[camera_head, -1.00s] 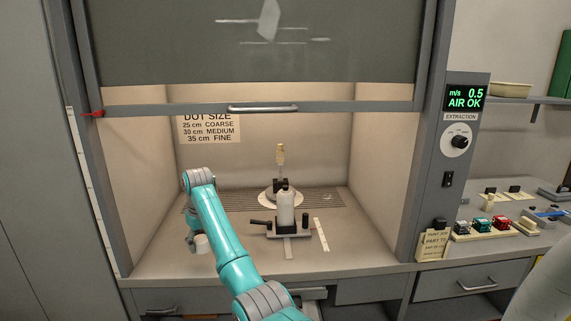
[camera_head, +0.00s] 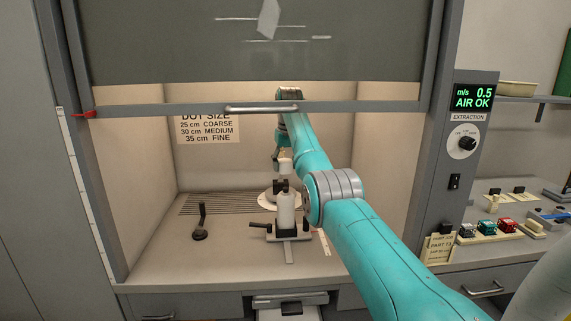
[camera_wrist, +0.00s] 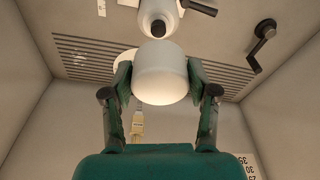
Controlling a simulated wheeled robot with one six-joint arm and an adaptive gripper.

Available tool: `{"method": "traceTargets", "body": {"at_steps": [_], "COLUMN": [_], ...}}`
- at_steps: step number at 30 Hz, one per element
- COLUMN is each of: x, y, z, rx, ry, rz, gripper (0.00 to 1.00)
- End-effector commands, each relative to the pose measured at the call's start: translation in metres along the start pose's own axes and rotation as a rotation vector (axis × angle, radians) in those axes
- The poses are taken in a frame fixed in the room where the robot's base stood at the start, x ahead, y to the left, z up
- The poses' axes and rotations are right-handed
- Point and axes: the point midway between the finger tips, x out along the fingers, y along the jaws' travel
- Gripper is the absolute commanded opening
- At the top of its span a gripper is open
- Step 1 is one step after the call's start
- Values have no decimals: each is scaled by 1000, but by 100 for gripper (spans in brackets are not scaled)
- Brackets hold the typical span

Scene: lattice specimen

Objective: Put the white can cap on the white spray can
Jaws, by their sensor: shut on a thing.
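My gripper (camera_wrist: 160,88) is shut on the white can cap (camera_wrist: 160,72), one finger on each side. The can stands upright in a dark holder with a black handle on the hood floor. In the wrist view the can (camera_wrist: 152,10) shows at the top edge, its dark nozzle facing the camera. The cap and can look apart. My gripper (camera_head: 280,156) is partly hidden by my arm in the head view.
A black-handled stand (camera_head: 200,222) is on the floor at left. A round white turntable (camera_head: 266,199) is behind the can. The raised sash bar (camera_head: 350,107) crosses above the opening. The front left floor is clear.

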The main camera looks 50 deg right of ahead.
Motion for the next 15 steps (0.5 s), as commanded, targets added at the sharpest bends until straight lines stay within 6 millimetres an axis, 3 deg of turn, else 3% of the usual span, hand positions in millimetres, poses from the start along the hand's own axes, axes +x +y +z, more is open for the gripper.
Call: {"method": "traceTargets", "body": {"at_steps": [15], "x": [38], "y": [1], "z": [6], "rx": [2], "ry": [-1], "rz": [0], "gripper": [45]}}
